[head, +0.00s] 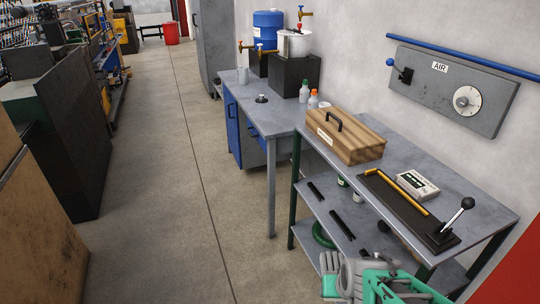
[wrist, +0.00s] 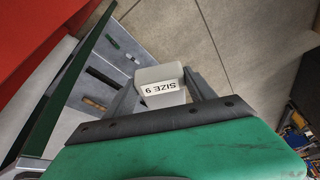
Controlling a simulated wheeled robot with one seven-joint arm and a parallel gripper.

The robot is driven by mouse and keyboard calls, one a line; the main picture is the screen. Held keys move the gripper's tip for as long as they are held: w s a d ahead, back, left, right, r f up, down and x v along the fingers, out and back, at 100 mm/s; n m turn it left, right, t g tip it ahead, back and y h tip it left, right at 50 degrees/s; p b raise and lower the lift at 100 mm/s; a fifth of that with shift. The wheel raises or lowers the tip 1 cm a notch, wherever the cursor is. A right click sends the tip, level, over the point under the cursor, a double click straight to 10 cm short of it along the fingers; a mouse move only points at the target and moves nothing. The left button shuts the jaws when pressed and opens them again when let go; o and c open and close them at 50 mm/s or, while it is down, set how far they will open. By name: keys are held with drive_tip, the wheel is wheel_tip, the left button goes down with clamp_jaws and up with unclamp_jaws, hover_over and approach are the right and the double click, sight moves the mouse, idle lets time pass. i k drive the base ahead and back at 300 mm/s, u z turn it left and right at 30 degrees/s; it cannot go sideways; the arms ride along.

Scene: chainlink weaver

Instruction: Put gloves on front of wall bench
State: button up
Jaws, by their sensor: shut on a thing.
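The near bench (head: 460,190) stands along the wall, with a grey top and green legs. A second grey-topped bench (head: 262,117) with blue fronts adjoins it farther back. My gripper hides part of the gloves.
The near bench holds a wooden box (head: 345,136), a small white box (head: 417,185) and a dark plate with a lever (head: 440,236). The floor (head: 180,200) to the left is clear.

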sight(269, 109)
drive_tip(key=u, duration=0.45)
drive_tip(key=i, duration=2.1)
drive_tip(key=u, duration=0.85)
drive_tip(key=i, duration=2)
drive_tip(key=u, duration=0.3)
